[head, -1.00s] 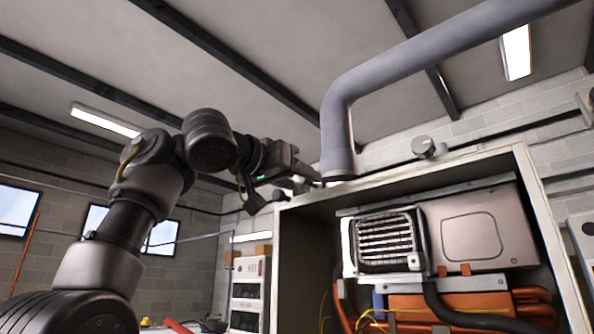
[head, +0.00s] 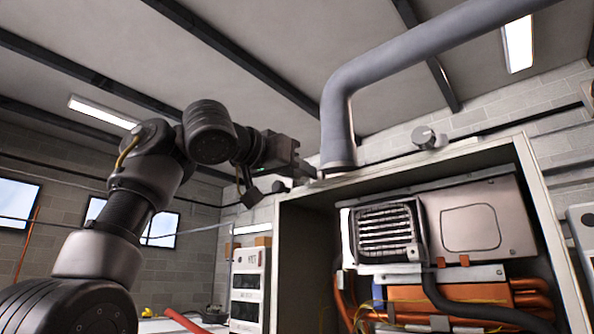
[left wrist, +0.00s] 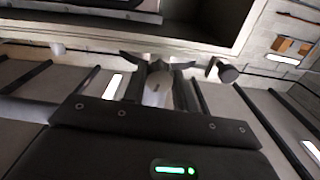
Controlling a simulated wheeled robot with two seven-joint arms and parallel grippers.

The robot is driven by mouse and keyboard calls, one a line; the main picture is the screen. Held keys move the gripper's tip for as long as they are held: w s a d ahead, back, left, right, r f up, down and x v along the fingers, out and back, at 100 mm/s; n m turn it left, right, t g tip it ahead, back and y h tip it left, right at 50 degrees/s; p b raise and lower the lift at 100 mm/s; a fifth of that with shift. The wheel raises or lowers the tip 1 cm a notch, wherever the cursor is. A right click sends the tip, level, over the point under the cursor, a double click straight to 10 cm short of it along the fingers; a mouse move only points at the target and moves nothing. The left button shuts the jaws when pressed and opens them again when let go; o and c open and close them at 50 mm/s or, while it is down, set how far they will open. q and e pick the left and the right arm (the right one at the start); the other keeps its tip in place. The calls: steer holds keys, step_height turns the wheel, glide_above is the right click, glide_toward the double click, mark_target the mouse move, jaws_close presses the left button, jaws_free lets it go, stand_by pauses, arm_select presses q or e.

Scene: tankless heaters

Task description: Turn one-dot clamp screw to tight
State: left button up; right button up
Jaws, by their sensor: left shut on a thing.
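My left gripper (head: 305,172) is at the foot of the grey flue pipe (head: 338,125), just above the cabinet's top left. In the left wrist view its dark fingers (left wrist: 158,64) are closed on a small part beside the pipe (left wrist: 156,90), which I take to be the clamp screw. The fingers mostly hide that part, and I cannot make out dots or a tight mark. My right gripper is out of view.
The open heater cabinet (head: 308,195) holds a vented unit, copper-coloured pipes and hoses. A dark knob (left wrist: 222,70) shows beside the fingers.

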arm_select(q)
steer(key=m, duration=0.5)
steer(key=shift+r+p, duration=0.1)
steer(key=shift+p, duration=0.2)
steer(key=m+p, duration=0.5)
steer(key=m, duration=0.9)
steer(key=shift+w+m, duration=0.1)
steer(key=shift+m, duration=0.2)
steer(key=o, duration=1)
steer(key=shift+c, duration=0.2)
